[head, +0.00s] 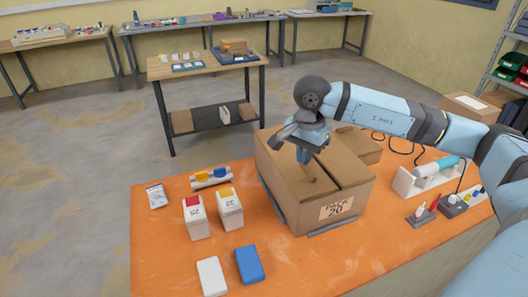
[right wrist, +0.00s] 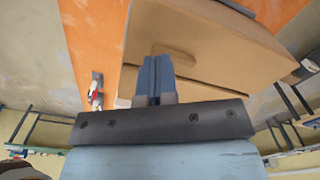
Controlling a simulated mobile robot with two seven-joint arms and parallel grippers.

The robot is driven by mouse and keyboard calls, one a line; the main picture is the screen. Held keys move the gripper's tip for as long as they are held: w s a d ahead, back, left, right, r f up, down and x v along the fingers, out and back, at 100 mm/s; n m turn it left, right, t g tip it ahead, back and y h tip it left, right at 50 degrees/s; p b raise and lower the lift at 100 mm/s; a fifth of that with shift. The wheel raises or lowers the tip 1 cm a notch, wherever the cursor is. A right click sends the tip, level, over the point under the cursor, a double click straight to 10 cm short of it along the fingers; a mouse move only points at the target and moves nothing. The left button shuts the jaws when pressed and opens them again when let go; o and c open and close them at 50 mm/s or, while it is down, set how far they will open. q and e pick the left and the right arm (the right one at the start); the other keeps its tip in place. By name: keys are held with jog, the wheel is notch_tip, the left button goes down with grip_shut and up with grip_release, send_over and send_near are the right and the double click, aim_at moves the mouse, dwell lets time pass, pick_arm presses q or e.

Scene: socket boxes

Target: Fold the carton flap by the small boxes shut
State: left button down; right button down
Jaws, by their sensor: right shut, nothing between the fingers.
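The brown carton (head: 272,182) stands on the orange table, with a "PACK 20" label on its front. Two white small boxes, one with a red top (head: 196,218) and one with a yellow top (head: 230,210), stand to its left. The flap on their side (head: 290,172) lies about level over the carton's top, with a seam between it and the right-hand panel (head: 352,171). My right gripper (head: 304,156) is shut and empty, fingers pointing down over this flap. Contact is unclear. The right wrist view shows the closed fingers (right wrist: 156,75) against the cardboard (right wrist: 205,40). My left gripper is out of view.
A white box (head: 211,276) and a blue box (head: 249,265) lie at the table's front. A white stand with a teal tool (head: 432,174) and small items are right of the carton. The front middle of the table (head: 310,265) is clear.

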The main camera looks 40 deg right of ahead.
notch_tip(320, 180, up, 7)
jog(key=p, duration=0.2)
jog(key=shift+r+p, duration=0.15)
jog(key=shift+p, duration=0.25)
